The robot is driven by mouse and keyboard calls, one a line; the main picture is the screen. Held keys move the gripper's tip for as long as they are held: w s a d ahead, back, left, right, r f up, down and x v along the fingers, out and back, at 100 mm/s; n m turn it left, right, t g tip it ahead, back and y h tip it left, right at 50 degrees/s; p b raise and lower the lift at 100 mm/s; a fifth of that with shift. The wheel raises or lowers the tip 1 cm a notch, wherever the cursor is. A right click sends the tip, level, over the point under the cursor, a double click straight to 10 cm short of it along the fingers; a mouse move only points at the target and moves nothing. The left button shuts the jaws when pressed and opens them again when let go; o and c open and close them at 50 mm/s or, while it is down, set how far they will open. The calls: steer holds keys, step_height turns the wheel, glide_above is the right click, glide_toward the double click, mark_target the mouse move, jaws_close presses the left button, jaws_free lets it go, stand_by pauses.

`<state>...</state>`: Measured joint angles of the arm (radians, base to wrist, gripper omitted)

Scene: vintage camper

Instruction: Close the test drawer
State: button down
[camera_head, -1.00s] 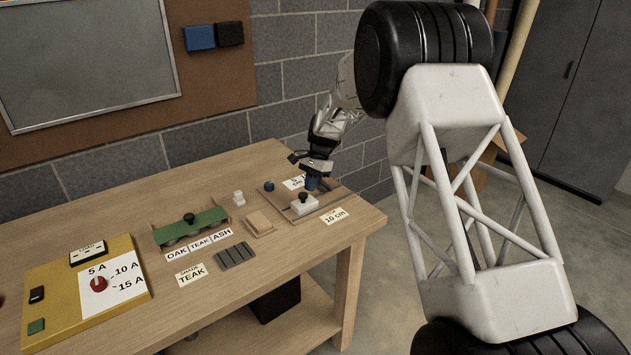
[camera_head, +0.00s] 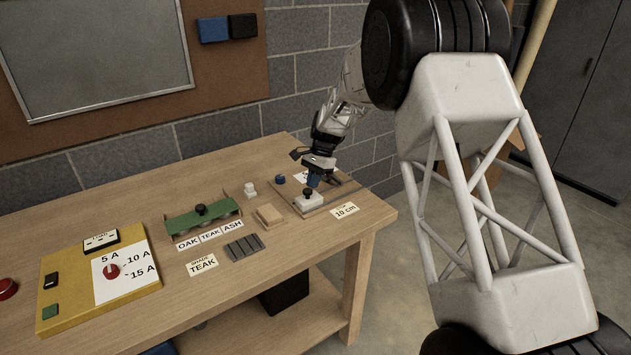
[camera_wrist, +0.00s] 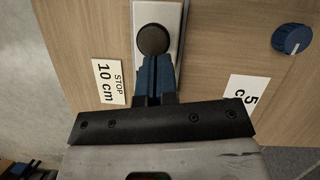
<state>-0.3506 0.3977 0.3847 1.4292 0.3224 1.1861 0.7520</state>
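No part is clearly marked as the test drawer. A white block (camera_head: 309,201) with a black knob (camera_head: 308,190) sits on a flat board with a rail, beside a "STOP 10 cm" label (camera_head: 345,211). My gripper (camera_head: 313,181) is right at this knob, pointing down. In the wrist view my blue fingertips (camera_wrist: 156,68) lie together with only a thin line between them and nothing visibly held. The round black knob (camera_wrist: 153,40) is just beyond them, over the pale block (camera_wrist: 174,16). I cannot tell whether the fingers touch it.
A blue dial (camera_head: 280,179) and white switch (camera_head: 250,189) stand near the board. A tan block (camera_head: 269,215), green-topped unit (camera_head: 203,219), grey ribbed piece (camera_head: 244,247) and yellow panel (camera_head: 60,285) are further left. The front right of the bench is clear.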

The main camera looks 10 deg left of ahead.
steer(key=shift+f, duration=0.15)
steer(key=shift+w+d, duration=0.4)
steer(key=shift+w, duration=0.15)
steer(key=w, duration=0.1)
steer(key=d, duration=0.1)
steer(key=w, duration=0.1)
steer(key=shift+w+d+r, duration=0.25)
steer(key=shift+w+r, duration=0.05)
steer(key=v, duration=0.9)
steer(key=shift+r, duration=0.35)
steer(key=shift+w+d, duration=1.35)
steer(key=shift+f, duration=0.1)
